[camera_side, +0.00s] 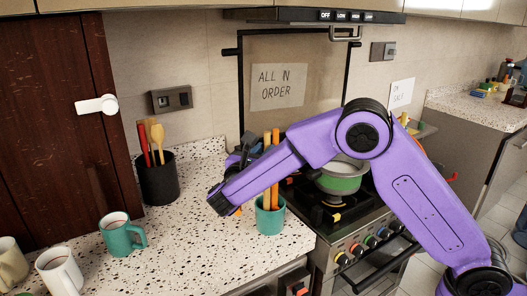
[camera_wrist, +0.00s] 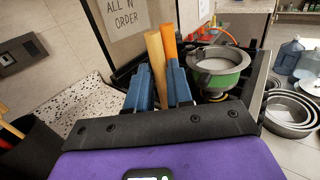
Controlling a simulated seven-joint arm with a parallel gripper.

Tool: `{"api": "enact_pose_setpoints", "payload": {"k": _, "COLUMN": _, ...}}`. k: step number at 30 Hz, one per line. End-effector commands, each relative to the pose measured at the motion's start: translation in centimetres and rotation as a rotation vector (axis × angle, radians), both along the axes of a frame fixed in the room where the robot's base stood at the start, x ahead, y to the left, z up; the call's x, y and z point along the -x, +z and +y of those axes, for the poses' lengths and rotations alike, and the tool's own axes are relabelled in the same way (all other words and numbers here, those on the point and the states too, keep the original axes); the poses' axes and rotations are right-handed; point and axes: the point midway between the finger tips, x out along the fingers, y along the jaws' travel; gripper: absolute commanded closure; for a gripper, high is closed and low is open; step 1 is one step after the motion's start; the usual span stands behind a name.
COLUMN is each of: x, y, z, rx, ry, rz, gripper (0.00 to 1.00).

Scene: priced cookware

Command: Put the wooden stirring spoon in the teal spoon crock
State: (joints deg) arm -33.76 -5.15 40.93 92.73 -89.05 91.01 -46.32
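The teal spoon crock (camera_side: 270,220) stands on the speckled counter near the stove. Two upright handles, a tan one and an orange one (camera_side: 275,165), rise above it in the side view; my arm partly covers them. In the wrist view the tan wooden handle (camera_wrist: 157,62) runs between the two blue fingers of my gripper (camera_wrist: 160,90). The orange handle (camera_wrist: 168,45) is just right of it, behind the right finger. The fingers are apart; whether they press on the tan handle is unclear. The lower ends and the crock are hidden in the wrist view.
A black crock (camera_side: 158,185) with red and wooden utensils (camera_side: 157,138) stands at the left. A teal mug (camera_side: 122,236) and a white mug (camera_side: 58,272) are in front. A green pot (camera_side: 342,180) sits on the stove at the right. The counter's middle is clear.

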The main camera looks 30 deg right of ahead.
Motion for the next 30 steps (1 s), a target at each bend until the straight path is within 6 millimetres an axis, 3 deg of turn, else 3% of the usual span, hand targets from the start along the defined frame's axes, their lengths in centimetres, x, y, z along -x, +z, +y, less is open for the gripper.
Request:
{"api": "enact_pose_setpoints", "payload": {"k": 1, "x": 0.0, "y": 0.0, "z": 0.0, "rx": 0.000, "ry": 0.000, "rz": 0.000, "gripper": 0.64}}
{"api": "enact_pose_setpoints", "payload": {"k": 2, "x": 0.0, "y": 0.0, "z": 0.0, "rx": 0.000, "ry": 0.000, "rz": 0.000, "gripper": 0.55}}
{"api": "enact_pose_setpoints", "payload": {"k": 14, "x": 0.0, "y": 0.0, "z": 0.0, "rx": 0.000, "ry": 0.000, "rz": 0.000, "gripper": 0.55}}
{"api": "enact_pose_setpoints", "payload": {"k": 19, "x": 1.5, "y": 0.0, "z": 2.0, "rx": 0.000, "ry": 0.004, "rz": 0.000, "gripper": 0.55}}
{"api": "enact_pose_setpoints", "payload": {"k": 30, "x": 5.6, "y": 0.1, "z": 8.7, "rx": -0.001, "ry": 0.005, "rz": 0.001, "gripper": 0.55}}
